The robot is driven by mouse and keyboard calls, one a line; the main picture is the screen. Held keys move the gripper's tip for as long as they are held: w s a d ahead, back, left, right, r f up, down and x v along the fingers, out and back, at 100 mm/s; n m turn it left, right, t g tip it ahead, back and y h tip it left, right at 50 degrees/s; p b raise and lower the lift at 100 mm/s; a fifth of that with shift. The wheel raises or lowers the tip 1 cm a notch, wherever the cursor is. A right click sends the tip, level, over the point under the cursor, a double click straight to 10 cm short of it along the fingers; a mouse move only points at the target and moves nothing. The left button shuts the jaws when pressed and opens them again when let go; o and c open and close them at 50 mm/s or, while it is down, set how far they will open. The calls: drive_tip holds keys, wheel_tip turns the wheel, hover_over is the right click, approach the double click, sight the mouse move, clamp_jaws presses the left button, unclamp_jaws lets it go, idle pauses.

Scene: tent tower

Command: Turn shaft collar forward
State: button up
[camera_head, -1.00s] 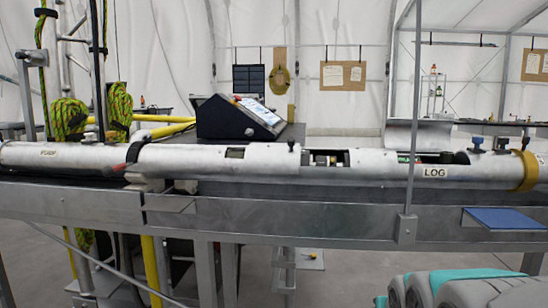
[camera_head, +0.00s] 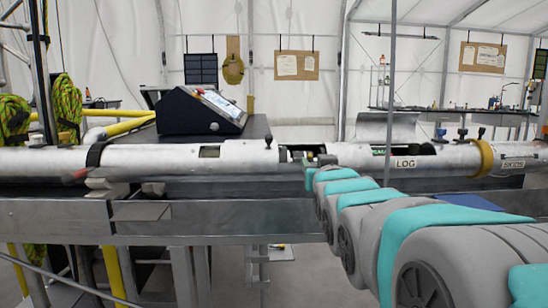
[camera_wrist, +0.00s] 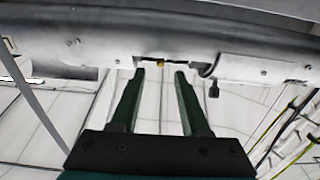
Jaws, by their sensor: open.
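A long silver tube (camera_head: 240,158) lies across the bench with a cut-out opening (camera_head: 297,154) near its middle. Small parts show inside the opening; I cannot tell for sure which is the shaft collar. In the wrist view, a small yellowish part (camera_wrist: 160,63) shows at the edge of the opening. My gripper (camera_wrist: 160,74) is open and empty, its two dark green fingers apart, their tips just short of the tube on either side of that part.
A small dark knob (camera_head: 268,141) stands on the tube left of the opening. A console (camera_head: 203,112) sits behind it. A vertical grey post (camera_head: 391,90) stands right of the opening. A yellow band (camera_head: 482,160) circles the tube farther right.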

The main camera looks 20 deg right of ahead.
sight(311, 157)
drive_tip(key=shift+x, duration=2.3)
clamp_jaws()
